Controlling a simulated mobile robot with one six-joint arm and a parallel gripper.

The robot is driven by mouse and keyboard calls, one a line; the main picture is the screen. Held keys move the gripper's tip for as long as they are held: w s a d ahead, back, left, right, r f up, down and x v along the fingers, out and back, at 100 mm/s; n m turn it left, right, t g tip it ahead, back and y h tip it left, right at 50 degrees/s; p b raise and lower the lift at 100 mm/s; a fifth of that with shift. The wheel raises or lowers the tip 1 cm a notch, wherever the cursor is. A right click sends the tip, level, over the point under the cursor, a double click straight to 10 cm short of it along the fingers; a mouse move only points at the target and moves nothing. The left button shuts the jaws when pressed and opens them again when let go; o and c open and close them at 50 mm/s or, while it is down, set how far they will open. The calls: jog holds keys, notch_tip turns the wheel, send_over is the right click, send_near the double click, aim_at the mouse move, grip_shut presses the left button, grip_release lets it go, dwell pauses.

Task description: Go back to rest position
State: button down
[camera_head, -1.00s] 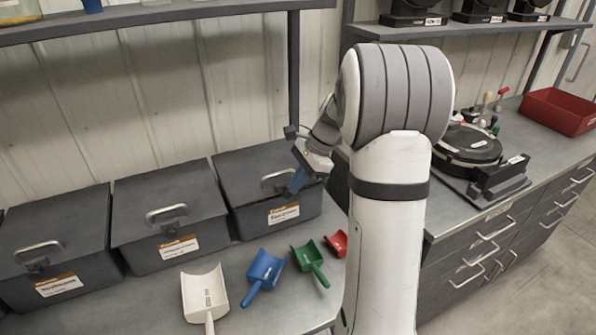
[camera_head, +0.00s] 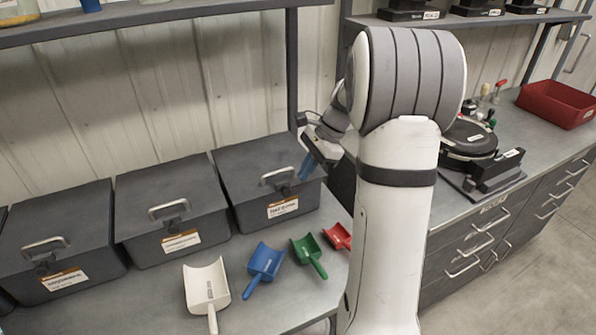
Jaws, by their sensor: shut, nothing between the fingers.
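My gripper (camera_head: 308,167) is in the middle of the head view, at the right end of the right-hand grey bin (camera_head: 250,165). Its blue fingers point down and are shut with nothing between them. They overlap the bin's lid near the handle in the picture; I cannot tell whether they touch it. My white and grey arm stands in front and hides part of the bench and the gap behind it.
Two more lidded bins (camera_head: 165,215) (camera_head: 55,245) stand to the left. White (camera_head: 206,285), blue (camera_head: 265,262), green (camera_head: 308,254) and red (camera_head: 338,236) scoops lie in front. A black round device (camera_head: 468,140) and a red tray (camera_head: 556,103) are on the right bench. A shelf (camera_head: 180,17) runs above.

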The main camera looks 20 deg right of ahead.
jog(key=v, duration=0.9)
jog(key=shift+s+b, duration=0.35)
jog(key=shift+b, duration=0.05)
jog(key=s+a+f+n+t+h, duration=0.1)
jog(key=s+a+f+n+h, duration=0.1)
jog(key=s+a+n, duration=0.5)
jog(key=s+a+f+n+t+h, duration=0.1)
jog(key=s+a+f+n+h, duration=0.1)
jog(key=s+a+n, duration=0.6)
jog(key=s+n+h, duration=0.1)
jog(key=s+n, duration=0.1)
jog(key=s, duration=0.4)
jog(key=shift+f+t, duration=0.3)
jog(key=shift+d, duration=0.1)
